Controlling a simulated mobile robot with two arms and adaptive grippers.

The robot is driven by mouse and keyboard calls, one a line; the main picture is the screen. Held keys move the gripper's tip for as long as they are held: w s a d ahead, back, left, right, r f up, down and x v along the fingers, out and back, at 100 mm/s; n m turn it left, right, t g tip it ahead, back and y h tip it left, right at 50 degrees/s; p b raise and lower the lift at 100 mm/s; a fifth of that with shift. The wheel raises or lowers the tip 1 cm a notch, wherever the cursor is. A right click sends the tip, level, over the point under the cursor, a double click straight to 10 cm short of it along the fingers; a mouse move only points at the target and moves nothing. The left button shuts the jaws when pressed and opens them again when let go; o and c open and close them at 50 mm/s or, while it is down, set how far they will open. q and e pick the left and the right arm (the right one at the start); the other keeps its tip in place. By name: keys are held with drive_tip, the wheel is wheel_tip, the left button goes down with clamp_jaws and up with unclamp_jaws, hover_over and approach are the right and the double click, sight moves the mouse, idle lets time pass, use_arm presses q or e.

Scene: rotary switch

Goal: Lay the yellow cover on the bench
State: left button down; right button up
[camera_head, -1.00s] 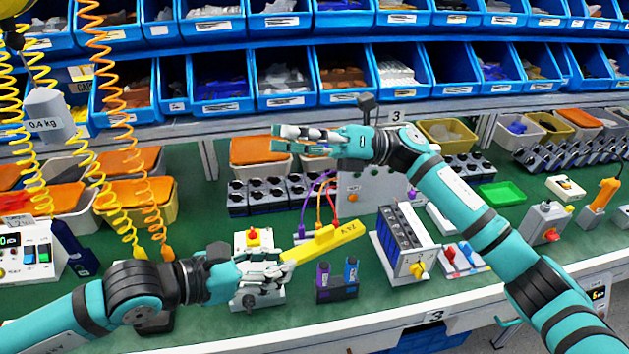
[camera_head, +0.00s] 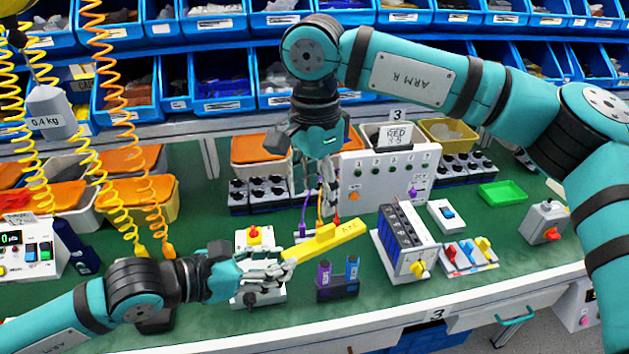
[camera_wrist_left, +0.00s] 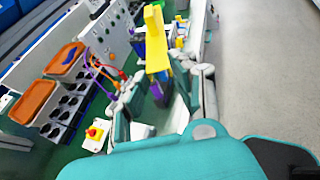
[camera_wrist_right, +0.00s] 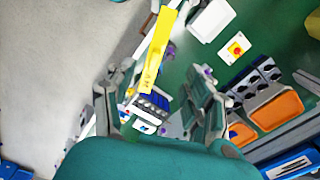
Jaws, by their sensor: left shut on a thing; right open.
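The yellow cover (camera_head: 330,238) is a long bar with lettering on top. My left gripper (camera_head: 284,262) is shut on its left end and holds it tilted above the green bench (camera_head: 205,295). It also shows in the left wrist view (camera_wrist_left: 156,45), reaching out beyond the fingers. My right gripper (camera_head: 328,193) points down, above and behind the cover, in front of the white panel. It is open. In the right wrist view the cover (camera_wrist_right: 159,48) appears beyond and between its fingers (camera_wrist_right: 160,108).
Below the cover stands a small holder (camera_head: 337,287) with purple and blue pieces. A white-framed dark unit (camera_head: 405,240) with a yellow knob is to its right. A white box with a red-yellow knob (camera_head: 254,236) is at left. Bare green bench shows at the front left.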

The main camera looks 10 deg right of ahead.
sight(316, 240)
wheel_tip(316, 240, down, 10)
drive_tip(key=shift+f, duration=0.2)
drive_tip(key=shift+c, duration=0.3)
clamp_jaws()
use_arm(q)
drive_tip(key=c, duration=1)
unclamp_jaws()
